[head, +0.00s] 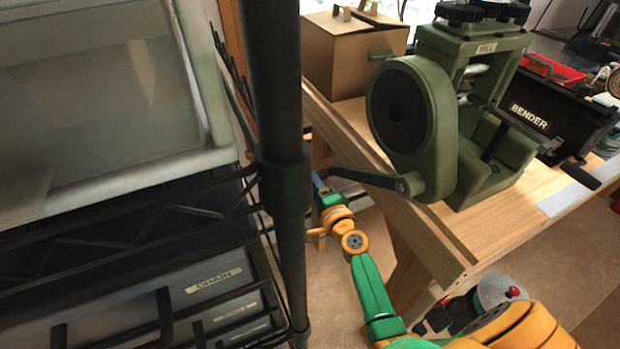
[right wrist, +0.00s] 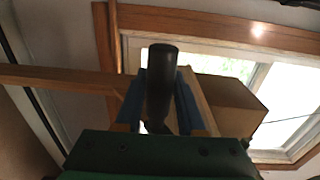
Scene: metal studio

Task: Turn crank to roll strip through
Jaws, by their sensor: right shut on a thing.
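The green rolling mill (head: 485,165), labelled MILL, stands on the wooden bench with a large round housing on its left side. Its crank arm (head: 365,178) points left from the housing, out past the bench edge. My right gripper (head: 319,184) is at the crank's outer end, partly behind a dark post. In the right wrist view, its blue fingers (right wrist: 159,100) are shut on the dark cylindrical crank handle (right wrist: 161,75). A thin dark bar (head: 510,118) shows at the mill's right side; I cannot tell whether it is the strip. My left gripper is out of view.
A black bender (head: 560,115) stands right of the mill, and a cardboard box (head: 352,55) behind it. A dark rack post (head: 282,170) and shelving with a pale bin (head: 100,95) crowd the left. The wooden bench (head: 440,235) has a bare front edge.

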